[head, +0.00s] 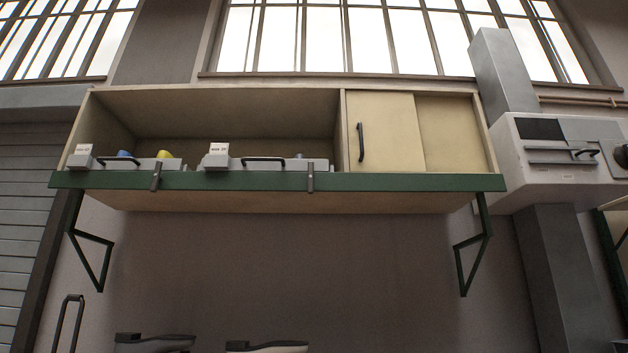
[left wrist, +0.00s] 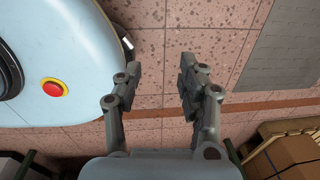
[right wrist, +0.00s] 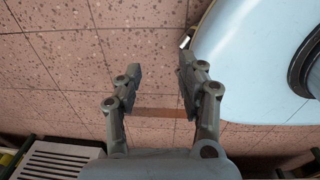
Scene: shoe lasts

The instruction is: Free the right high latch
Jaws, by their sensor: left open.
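The right high latch (head: 310,177) is a small dark upright bar on the green front rail (head: 400,182) of the high shelf. It stands in front of the right grey tray (head: 228,162), near that tray's right end. A similar left latch (head: 156,176) stands in front of the left grey tray (head: 112,164). Neither gripper shows in the head view. My left gripper (left wrist: 160,72) is open and empty above the tiled floor in the left wrist view. My right gripper (right wrist: 158,72) is open and empty above the floor in the right wrist view.
A sliding door (head: 385,132) with a dark handle closes the shelf's right part. Green brackets (head: 92,240) hang below the shelf. A grey machine (head: 560,160) stands at the right. Dark-topped objects (head: 265,346) show at the bottom edge. The wall under the shelf is clear.

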